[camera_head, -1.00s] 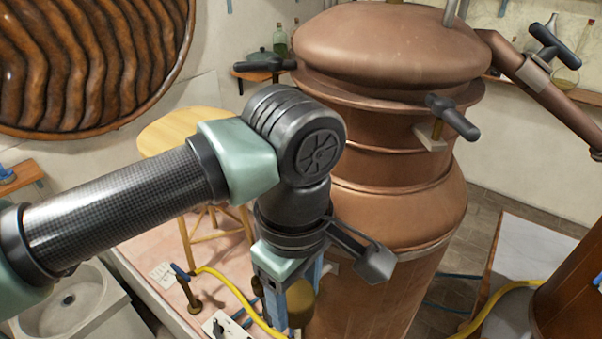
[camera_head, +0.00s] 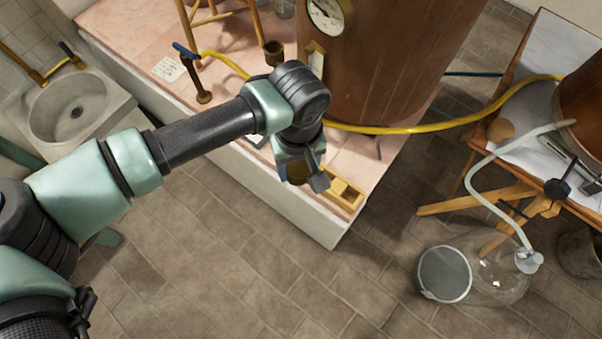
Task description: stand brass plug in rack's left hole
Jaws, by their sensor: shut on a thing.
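My gripper (camera_head: 302,178) points down over the front right corner of the pink-topped platform. It is shut on the brass plug (camera_head: 297,173), a dark brass piece that shows only in part between the fingers. The rack (camera_head: 346,194) is a small yellow wooden block on the platform, just right of and below my gripper in the picture. A square opening shows in its top. Its left part is partly covered by my gripper, so I cannot make out the left hole. I cannot tell how high the plug is above the platform.
The big copper vessel (camera_head: 375,60) with a dial stands behind my gripper. A yellow hose (camera_head: 420,126) runs around its base. A brass valve (camera_head: 203,95) stands left on the platform (camera_head: 225,75).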

